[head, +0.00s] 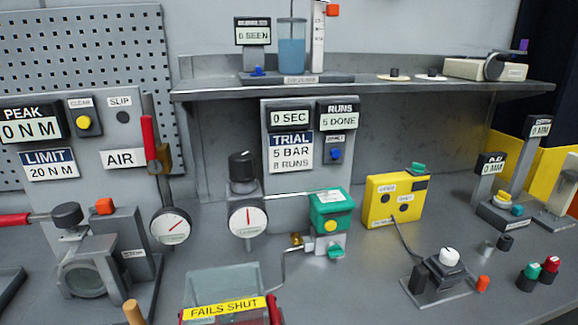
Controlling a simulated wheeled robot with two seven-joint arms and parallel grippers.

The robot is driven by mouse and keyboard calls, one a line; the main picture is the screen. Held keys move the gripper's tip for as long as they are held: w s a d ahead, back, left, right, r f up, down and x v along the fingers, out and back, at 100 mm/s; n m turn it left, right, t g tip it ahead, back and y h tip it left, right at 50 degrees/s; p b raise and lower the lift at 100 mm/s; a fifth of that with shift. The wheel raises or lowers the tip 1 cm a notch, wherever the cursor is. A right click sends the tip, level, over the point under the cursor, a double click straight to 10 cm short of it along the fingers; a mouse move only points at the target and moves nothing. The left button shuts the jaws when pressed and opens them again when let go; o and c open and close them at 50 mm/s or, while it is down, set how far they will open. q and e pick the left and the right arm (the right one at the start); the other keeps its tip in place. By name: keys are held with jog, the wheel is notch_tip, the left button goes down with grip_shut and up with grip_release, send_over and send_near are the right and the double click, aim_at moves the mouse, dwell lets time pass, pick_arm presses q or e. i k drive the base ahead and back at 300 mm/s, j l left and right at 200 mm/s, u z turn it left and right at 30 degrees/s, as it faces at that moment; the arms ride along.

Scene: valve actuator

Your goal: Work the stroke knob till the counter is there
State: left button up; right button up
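No label in the head view legibly reads "stroke". A white-topped knob (449,257) sits on a dark block at the lower right, with a cable running to the yellow box (393,198). A black knob (241,165) stands upright above a round gauge (248,222) at the centre. The runs counter (338,116) on the grey panel reads 5 DONE, beside a time display (290,118) reading 0 SEC. The trial card (291,150) reads 5 BAR and what looks like 8 RUNS. Neither of my grippers is in view.
A green-topped actuator (330,208) stands beside the gauge. A clear box labelled FAILS SHUT (222,296) is at the front. A shelf (370,92) overhangs the back. Small coloured caps (551,264) stand at the right. Open bench lies between the clear box and the white-topped knob.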

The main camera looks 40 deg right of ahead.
aim_at(335, 250)
jog(key=z, duration=1.65)
